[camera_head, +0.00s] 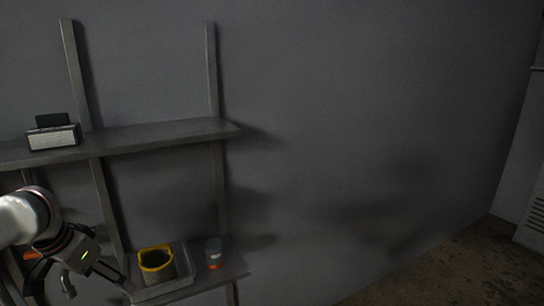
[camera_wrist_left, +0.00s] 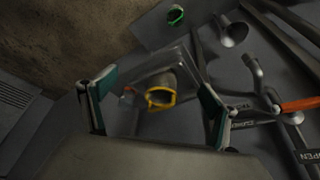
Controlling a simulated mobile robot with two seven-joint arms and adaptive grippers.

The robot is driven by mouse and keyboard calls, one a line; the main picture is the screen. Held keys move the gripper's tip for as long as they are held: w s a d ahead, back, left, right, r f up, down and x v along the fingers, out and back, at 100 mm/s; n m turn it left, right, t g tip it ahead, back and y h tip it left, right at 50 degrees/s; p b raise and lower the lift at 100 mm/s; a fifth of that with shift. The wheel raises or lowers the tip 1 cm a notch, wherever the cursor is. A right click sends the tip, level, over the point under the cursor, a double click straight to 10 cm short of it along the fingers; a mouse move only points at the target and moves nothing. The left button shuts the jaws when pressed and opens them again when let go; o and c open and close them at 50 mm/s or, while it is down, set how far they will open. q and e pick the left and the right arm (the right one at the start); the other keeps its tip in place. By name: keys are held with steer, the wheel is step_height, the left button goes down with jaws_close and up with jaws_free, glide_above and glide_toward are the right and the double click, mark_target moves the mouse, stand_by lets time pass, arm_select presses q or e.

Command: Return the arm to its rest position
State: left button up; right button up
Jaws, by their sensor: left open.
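My left arm comes in from the left in the head view. Its gripper (camera_head: 95,284) is at the lower shelf's left part, left of the yellow-rimmed basket (camera_head: 156,264). In the left wrist view the two fingers of the left gripper (camera_wrist_left: 153,106) stand wide apart with nothing between their pads. The yellow-rimmed basket (camera_wrist_left: 160,97) shows beyond the fingers and apart from them, in a clear tray (camera_wrist_left: 182,58). My right gripper is in neither view.
A grey shelf unit holds a radio-like box (camera_head: 54,134) on its upper board (camera_head: 150,134). A clear cup with orange (camera_head: 213,254) stands right of the tray (camera_head: 176,287). The wrist view shows a green-rimmed cup (camera_wrist_left: 176,15), a metal cup (camera_wrist_left: 232,33) and an orange-handled tool (camera_wrist_left: 299,104). The wall's right part is bare.

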arm_select(q)
steer(key=d+f+m+t+h, duration=0.2)
steer(key=d+f+t+h, duration=0.15)
steer(key=d+f, duration=1.5)
steer(key=s+d+f+t+y, duration=0.1)
steer(key=s+f+t+y, duration=0.1)
steer(key=s+f, duration=1.4)
steer(key=shift+s+d+f+n, duration=0.15)
steer(key=shift+s+n, duration=0.15)
steer(key=shift+s, duration=0.35)
steer(key=shift+t+y, duration=0.25)
